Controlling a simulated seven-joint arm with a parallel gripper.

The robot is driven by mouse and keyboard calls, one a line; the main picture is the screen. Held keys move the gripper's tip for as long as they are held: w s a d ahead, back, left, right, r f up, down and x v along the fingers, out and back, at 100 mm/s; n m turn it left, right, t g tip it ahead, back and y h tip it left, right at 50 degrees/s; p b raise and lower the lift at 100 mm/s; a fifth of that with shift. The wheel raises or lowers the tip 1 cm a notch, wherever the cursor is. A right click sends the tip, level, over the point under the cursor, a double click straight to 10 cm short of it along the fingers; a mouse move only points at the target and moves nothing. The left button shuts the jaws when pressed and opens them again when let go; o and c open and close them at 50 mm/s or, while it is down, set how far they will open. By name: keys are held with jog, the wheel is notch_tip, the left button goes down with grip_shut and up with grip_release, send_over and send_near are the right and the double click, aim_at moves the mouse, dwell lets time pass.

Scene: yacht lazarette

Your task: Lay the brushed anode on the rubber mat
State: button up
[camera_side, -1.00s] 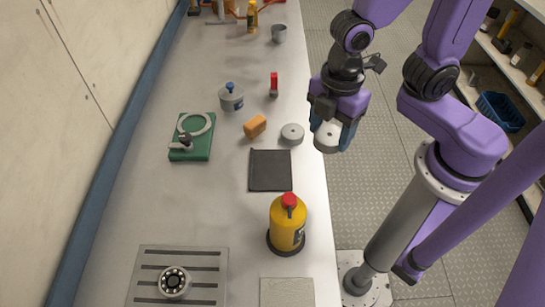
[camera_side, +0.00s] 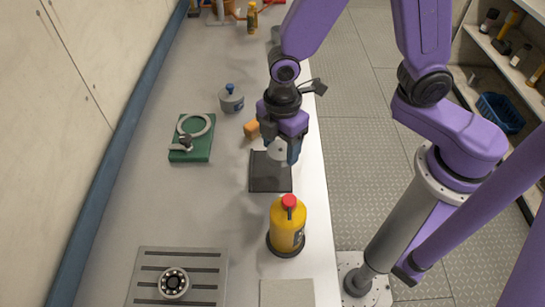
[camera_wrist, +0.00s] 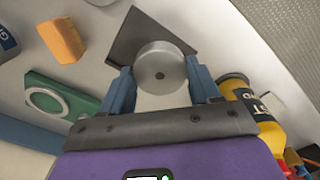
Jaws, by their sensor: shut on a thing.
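My gripper (camera_side: 283,157) is shut on a round grey metal anode with a small centre hole. The anode (camera_wrist: 160,67) sits between the blue fingers in the wrist view, and part of it (camera_side: 277,149) shows in the side view. The square dark rubber mat (camera_side: 270,184) lies flat on the bench below. In the wrist view the anode covers part of the mat (camera_wrist: 128,38). It appears held above the mat toward its far edge in the side view; the exact gap is hard to tell.
A yellow bottle with a red cap (camera_side: 288,225) stands close in front of the mat. An orange block (camera_side: 251,129) lies behind it.

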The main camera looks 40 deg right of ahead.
aim_at(273, 170)
jog(key=shift+w+a+f, duration=0.25)
jog(key=shift+w+f, duration=0.15)
jog(key=shift+f, duration=0.2)
jog(key=shift+w+a+f, duration=0.25)
jog(key=shift+w+f, duration=0.15)
jog(key=shift+f, duration=1.6)
jog(key=o, duration=1.4)
jog(key=shift+f, duration=0.15)
notch_tip(273, 170, up, 12)
jog(key=shift+r, duration=0.2)
jog(key=s+d+r+m, duration=0.1)
jog(key=s+d, duration=0.4)
jog(key=s+d+r+m, duration=0.2)
jog(key=s+d, duration=0.3)
jog(key=s+d+r+m, duration=0.1)
jog(key=s+d+m, duration=0.1)
jog(key=s+d, duration=0.3)
jog(key=shift+s+r, duration=0.15)
jog(key=shift+r, duration=0.1)
